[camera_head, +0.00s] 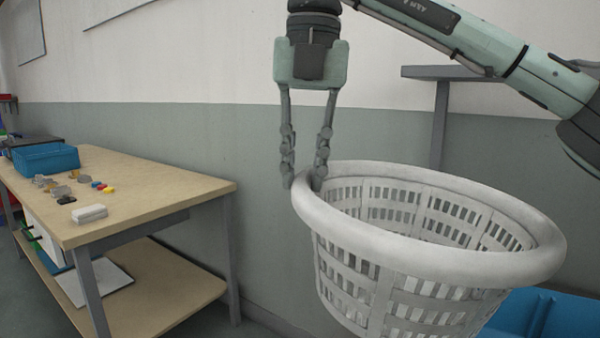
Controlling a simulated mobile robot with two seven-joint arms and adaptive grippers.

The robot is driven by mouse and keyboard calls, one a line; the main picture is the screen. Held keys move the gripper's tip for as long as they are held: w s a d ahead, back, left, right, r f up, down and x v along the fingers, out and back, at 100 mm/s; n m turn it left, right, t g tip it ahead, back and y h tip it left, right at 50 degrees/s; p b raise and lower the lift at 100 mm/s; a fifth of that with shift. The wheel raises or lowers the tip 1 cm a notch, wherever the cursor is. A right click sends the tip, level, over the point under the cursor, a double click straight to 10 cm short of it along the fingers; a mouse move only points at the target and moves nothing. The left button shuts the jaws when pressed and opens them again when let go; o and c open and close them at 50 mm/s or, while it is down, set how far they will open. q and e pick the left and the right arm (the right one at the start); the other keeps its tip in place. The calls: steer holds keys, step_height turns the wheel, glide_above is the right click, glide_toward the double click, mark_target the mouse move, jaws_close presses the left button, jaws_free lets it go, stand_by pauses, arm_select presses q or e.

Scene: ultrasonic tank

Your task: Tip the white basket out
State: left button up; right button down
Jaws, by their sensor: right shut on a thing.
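The white basket (420,255) is a round plastic laundry-type basket with slotted walls and a thick rim. It is at the right of the head view, held in the air and slightly tilted, its rim lower at the right. My right gripper (304,182) points down and is shut on the left part of the basket's rim, one finger outside and one inside. The inside wall that shows is bare slats; the basket's floor is hidden behind the near rim. My left gripper is not in view.
A wooden workbench (165,192) stands at the left, with a blue bin (46,159), small loose parts and a white block (90,214) on it. A blue container (550,315) sits below the basket at the lower right. A grey post and shelf (440,125) stand behind.

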steer(key=d+r+y, duration=0.6)
steer(key=d, duration=0.4)
steer(key=d+r+y, duration=0.6)
steer(key=d+y, duration=0.1)
steer(key=d, duration=0.4)
arm_select(q)
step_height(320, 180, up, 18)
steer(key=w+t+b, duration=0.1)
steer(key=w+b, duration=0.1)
steer(key=b, duration=0.5)
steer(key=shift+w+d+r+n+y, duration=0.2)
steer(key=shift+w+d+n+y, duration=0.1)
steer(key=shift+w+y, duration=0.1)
arm_select(e)
steer(key=d+f+y, duration=0.1)
steer(key=d+y, duration=0.3)
steer(key=d, duration=0.7)
steer(key=s+d+f+y, duration=0.1)
steer(key=d+y, duration=0.3)
steer(key=d, duration=0.7)
steer(key=shift+f+t, duration=0.4)
steer(key=shift+f, duration=0.05)
